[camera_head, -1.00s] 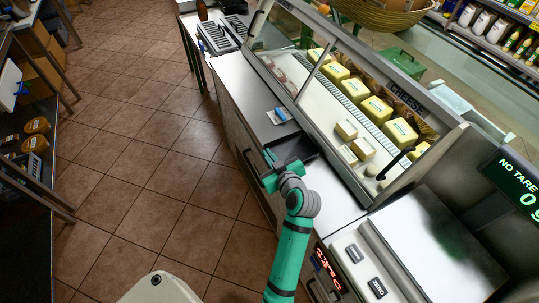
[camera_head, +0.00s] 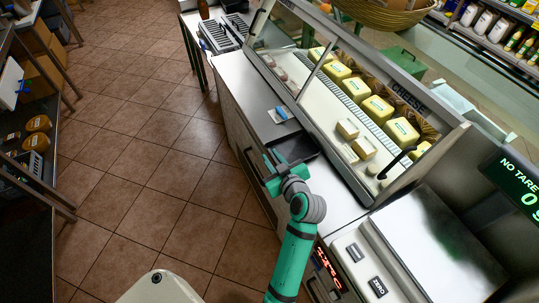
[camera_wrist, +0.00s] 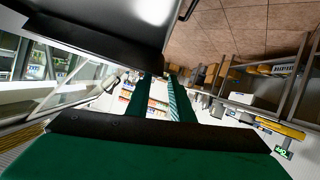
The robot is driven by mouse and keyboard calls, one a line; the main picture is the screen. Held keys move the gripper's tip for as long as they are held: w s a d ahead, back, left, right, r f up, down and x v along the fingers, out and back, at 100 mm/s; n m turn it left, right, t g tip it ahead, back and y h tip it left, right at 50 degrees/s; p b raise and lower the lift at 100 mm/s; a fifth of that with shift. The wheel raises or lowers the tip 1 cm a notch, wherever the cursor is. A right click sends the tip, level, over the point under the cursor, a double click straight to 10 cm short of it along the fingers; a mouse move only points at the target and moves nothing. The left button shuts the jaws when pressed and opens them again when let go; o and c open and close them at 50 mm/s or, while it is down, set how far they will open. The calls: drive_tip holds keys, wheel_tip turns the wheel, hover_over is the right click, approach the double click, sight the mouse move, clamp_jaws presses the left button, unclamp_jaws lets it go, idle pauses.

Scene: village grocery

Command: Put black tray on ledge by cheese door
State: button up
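The black tray (camera_head: 297,147) lies flat on the steel ledge (camera_head: 245,88) in front of the glass cheese case (camera_head: 345,125). A dark flat surface, seemingly the tray (camera_wrist: 95,42), fills the upper left of the wrist view. My gripper (camera_head: 268,171) is at the tray's left, by the ledge's outer edge. In the wrist view its two green fingers (camera_wrist: 159,100) stand apart, with distant shelves visible between them and nothing held. A black handle (camera_head: 397,160) shows at the case's near end. Whether a finger touches the tray is unclear.
A blue-and-white packet (camera_head: 281,114) lies on the ledge beyond the tray. The scale (camera_head: 435,245) and its button panel stand at the near right. Tiled floor (camera_head: 150,150) is open to the left, with shelving (camera_head: 30,180) at the far left.

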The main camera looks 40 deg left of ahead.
drive_tip(key=v, duration=0.9)
drive_tip(key=shift+s+d+r, duration=0.15)
drive_tip(key=shift+d+r, duration=0.05)
